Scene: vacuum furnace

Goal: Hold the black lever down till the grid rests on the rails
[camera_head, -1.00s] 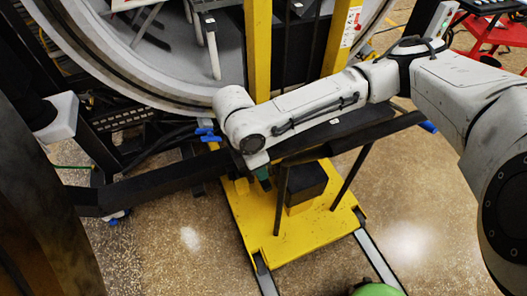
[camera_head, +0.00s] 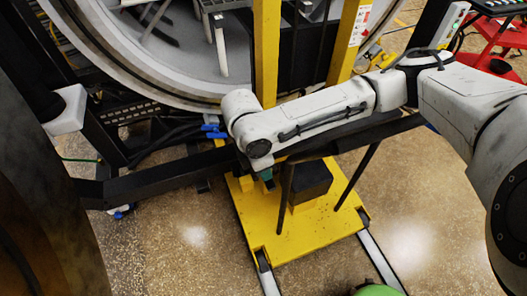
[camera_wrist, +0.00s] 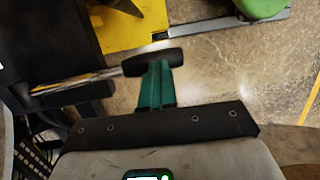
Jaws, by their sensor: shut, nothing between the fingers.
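The black lever grip (camera_wrist: 174,57) lies across the wrist view at the end of a thin pale rod that runs to the left. My gripper (camera_wrist: 154,67), with teal fingers, is shut with nothing between them. Its tips overlap the grip from below in the picture; I cannot tell how firmly they touch. In the head view my gripper (camera_head: 268,182) is low beside the yellow mast, partly hidden under my arm, and I cannot make out the lever there. A pale grey grid (camera_head: 224,5) is cut off at the top edge; its contact with the rails cannot be seen.
A yellow truck base (camera_head: 300,237) carries a black box (camera_head: 312,183) and two yellow mast posts (camera_head: 266,55). The round furnace mouth (camera_head: 120,72) is behind. A dark bar (camera_head: 150,185) crosses on the left. Speckled floor (camera_head: 180,250) is open in front.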

